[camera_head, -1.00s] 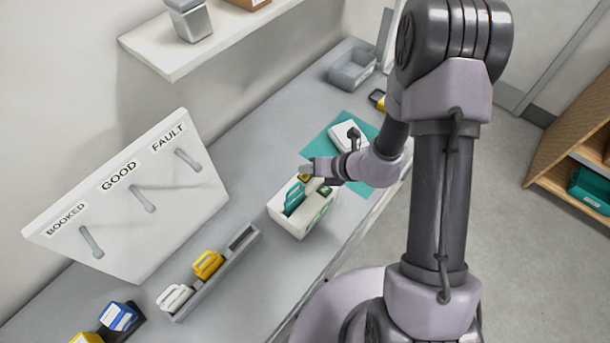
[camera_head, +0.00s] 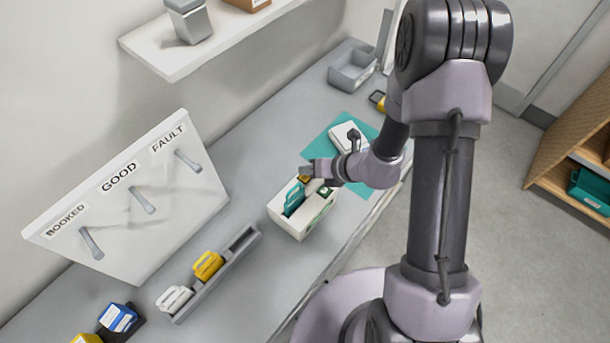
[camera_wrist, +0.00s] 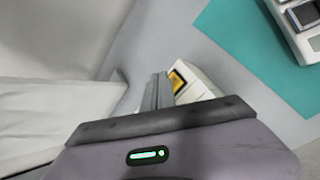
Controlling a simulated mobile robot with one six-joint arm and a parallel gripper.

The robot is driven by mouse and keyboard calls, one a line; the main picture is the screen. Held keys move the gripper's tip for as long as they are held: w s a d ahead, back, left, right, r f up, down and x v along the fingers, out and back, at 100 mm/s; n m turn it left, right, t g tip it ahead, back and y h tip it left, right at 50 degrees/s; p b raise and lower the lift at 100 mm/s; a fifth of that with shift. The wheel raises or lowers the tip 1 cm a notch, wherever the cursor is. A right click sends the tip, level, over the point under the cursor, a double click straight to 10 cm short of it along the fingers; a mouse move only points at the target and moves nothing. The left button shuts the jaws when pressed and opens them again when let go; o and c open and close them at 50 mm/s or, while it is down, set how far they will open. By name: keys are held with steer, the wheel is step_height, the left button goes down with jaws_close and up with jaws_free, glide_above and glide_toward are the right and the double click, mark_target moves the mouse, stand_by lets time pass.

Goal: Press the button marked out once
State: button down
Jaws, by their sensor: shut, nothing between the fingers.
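A white box-shaped device (camera_head: 288,222) stands on the grey counter, with a teal handled piece (camera_head: 294,198) in its top and a small dark panel (camera_head: 325,191) at its right end. My gripper (camera_head: 306,172) is shut and empty, at the far end of this device. In the wrist view my gripper (camera_wrist: 157,92) points down beside a yellow patch (camera_wrist: 177,79) on the device's white top (camera_wrist: 198,88). I cannot tell whether the fingertips touch it. No marking "out" can be read in either view; my gripper hides part of the device.
A teal mat (camera_head: 367,183) with a white instrument (camera_head: 343,138) lies behind the device. A rack (camera_head: 217,274) with yellow and white handled pieces stands in front left. A hook board (camera_head: 135,205) marked BOOKED, GOOD and FAULT stands at left, and a grey bin (camera_head: 352,70) at the back.

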mark_target(308, 178)
stand_by(0.7)
steer(key=shift+f+b, duration=0.4)
steer(key=shift+b, duration=0.05)
steer(key=shift+f+b, duration=0.35)
steer(key=shift+f, duration=0.05)
steer(key=shift+r, duration=0.1)
stand_by(0.5)
steer(key=shift+r+p, duration=0.65)
steer(key=shift+r, duration=0.1)
step_height(308, 178, up, 5)
steer(key=p, duration=0.4)
stand_by(0.4)
